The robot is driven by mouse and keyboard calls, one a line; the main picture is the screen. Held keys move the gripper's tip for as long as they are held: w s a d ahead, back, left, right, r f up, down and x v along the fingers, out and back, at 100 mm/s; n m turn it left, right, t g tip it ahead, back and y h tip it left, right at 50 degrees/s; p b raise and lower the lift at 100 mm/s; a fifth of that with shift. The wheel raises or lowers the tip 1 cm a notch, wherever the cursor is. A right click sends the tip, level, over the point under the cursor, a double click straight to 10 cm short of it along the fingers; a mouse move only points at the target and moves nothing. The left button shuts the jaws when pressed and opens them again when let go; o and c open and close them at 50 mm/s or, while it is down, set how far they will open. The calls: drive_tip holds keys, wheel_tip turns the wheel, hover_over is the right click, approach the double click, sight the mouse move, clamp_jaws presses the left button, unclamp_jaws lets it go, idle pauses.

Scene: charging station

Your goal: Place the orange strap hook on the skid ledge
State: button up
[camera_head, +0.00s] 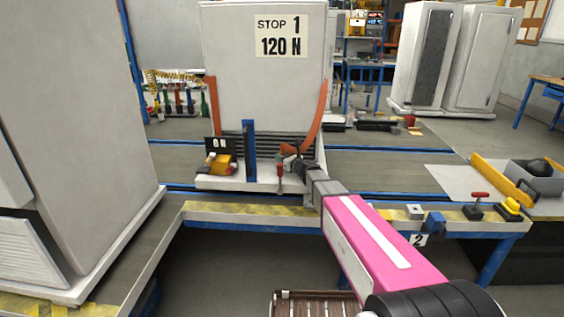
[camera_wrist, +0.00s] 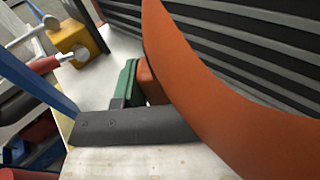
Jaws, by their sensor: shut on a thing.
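A broad orange strap (camera_head: 321,112) runs down the right side of the white STOP 1 cabinet. It sweeps large across the wrist view (camera_wrist: 205,95). The orange hook end (camera_head: 287,149) is at my gripper (camera_head: 296,164), just above the skid ledge (camera_head: 235,184), a pale shelf at the cabinet's foot. My gripper is shut on the hook, which its jaws largely hide. In the wrist view, a small orange part (camera_wrist: 150,85) stands beside a green part (camera_wrist: 128,82), behind a dark grey bar (camera_wrist: 135,127). I cannot tell whether the hook touches the ledge.
A yellow block (camera_head: 219,163) with a red handle and a blue upright (camera_head: 249,150) stand on the ledge to the left. A red-handled tool (camera_head: 280,178) hangs at the ledge front. A yellow-edged rail (camera_head: 255,215) crosses before me. A grey cabinet (camera_head: 70,130) stands left.

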drive_tip(key=shift+f, duration=0.95)
drive_tip(key=shift+f, duration=0.15)
drive_tip(key=o, duration=0.9)
drive_tip(key=shift+o, duration=0.2)
